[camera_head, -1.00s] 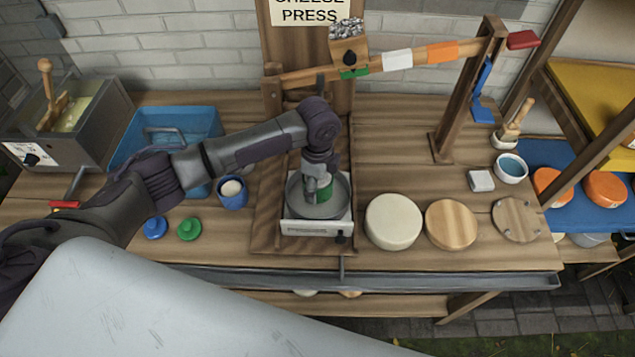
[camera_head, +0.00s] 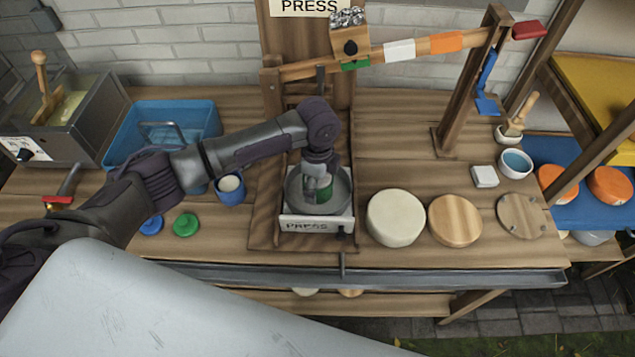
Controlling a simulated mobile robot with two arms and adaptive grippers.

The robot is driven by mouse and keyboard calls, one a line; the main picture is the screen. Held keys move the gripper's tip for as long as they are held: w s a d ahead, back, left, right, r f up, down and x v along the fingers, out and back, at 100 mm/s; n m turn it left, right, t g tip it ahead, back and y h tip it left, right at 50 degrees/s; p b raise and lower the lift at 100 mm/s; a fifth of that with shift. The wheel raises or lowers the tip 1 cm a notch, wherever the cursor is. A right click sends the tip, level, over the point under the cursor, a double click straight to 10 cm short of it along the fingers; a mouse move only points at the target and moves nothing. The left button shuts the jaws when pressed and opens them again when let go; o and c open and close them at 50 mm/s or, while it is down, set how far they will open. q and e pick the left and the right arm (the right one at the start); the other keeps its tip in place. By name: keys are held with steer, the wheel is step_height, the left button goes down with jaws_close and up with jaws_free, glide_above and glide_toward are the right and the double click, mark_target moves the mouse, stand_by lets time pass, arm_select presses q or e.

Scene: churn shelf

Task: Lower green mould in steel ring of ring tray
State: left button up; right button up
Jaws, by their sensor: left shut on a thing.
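The green mould (camera_head: 324,191) stands in the round grey tray (camera_head: 340,203) on the press base, under the cheese press. My left gripper (camera_head: 319,182) comes down from above and is shut on the mould. The gripper and wrist hide part of the mould and the tray's back. I cannot tell a separate steel ring inside the tray, nor whether the mould touches its floor. My right gripper is not in view.
The press lever (camera_head: 400,51) spans above the tray. A cream cheese wheel (camera_head: 396,217) and a wooden disc (camera_head: 455,220) lie right of the press. A blue tub (camera_head: 200,122), a blue cup (camera_head: 231,189) and a green lid (camera_head: 186,224) are left.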

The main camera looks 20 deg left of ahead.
arm_select(q)
steer(key=shift+f, duration=0.55)
stand_by(0.4)
steer(key=o, duration=1.2)
steer(key=shift+c, duration=0.2)
